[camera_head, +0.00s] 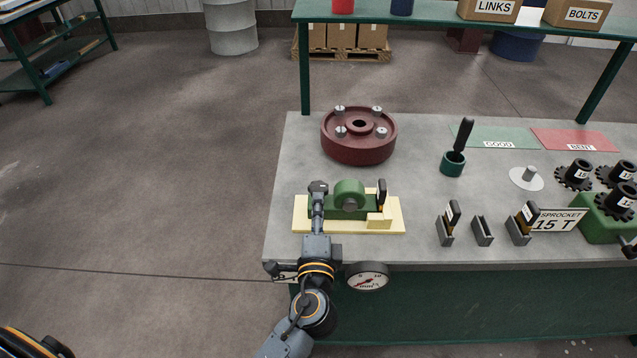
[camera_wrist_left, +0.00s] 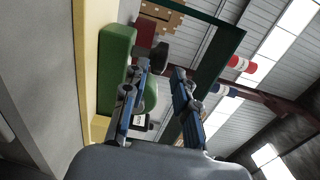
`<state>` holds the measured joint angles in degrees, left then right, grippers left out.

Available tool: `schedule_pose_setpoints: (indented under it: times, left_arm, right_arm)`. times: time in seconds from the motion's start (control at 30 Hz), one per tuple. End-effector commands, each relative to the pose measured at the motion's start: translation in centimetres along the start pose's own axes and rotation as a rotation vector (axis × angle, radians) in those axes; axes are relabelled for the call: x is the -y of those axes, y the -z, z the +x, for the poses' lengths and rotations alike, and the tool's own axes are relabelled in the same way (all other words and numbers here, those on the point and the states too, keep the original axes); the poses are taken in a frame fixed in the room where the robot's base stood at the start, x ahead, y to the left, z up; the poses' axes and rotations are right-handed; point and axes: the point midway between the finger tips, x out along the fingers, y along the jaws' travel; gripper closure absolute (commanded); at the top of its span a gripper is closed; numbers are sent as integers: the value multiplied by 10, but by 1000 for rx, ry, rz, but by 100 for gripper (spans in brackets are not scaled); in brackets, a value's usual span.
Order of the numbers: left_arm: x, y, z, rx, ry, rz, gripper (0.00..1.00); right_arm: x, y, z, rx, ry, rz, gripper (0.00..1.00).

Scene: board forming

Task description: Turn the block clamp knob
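The block clamp is a green block with a round green boss (camera_head: 349,195) on a cream base plate (camera_head: 385,226), near the table's front left. My left gripper (camera_head: 318,193) is over the clamp's left end and hides part of it. In the left wrist view the two blue-sided fingers (camera_wrist_left: 163,72) are apart, with a gap between them. A dark rounded knob (camera_wrist_left: 158,57) shows just past the fingertips, close to the left finger; I cannot tell if they touch. The green block (camera_wrist_left: 115,70) lies left of the fingers. My right gripper is not in view.
A dark red flange (camera_head: 358,150) with several bolts stands behind the clamp. A round gauge (camera_head: 367,277) is at the front edge. Grey slotted holders (camera_head: 482,231) and a green cup (camera_head: 453,163) stand to the right. Bare table lies between.

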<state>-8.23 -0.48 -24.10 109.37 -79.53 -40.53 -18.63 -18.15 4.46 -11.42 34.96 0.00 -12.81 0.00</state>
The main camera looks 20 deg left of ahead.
Motion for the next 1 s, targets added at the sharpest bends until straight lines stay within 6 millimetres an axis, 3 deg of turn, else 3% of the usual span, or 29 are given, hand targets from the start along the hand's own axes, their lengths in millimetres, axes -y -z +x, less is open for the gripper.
schedule_pose_setpoints:
  times: [0.1,0.3,0.73,0.9,1.0]
  left_arm:
    - [3,0,25,1,2,2,72]
    - [1,0,53,1,1,2,72]
    - [0,-1,63,1,-1,-1,72]
    - [0,-1,63,1,0,0,100]
    - [0,-1,63,1,0,0,100]
  right_arm:
    - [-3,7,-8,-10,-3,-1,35]
    - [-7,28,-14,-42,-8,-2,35]
    - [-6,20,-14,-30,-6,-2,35]
    - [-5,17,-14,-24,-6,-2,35]
    - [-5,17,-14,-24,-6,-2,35]
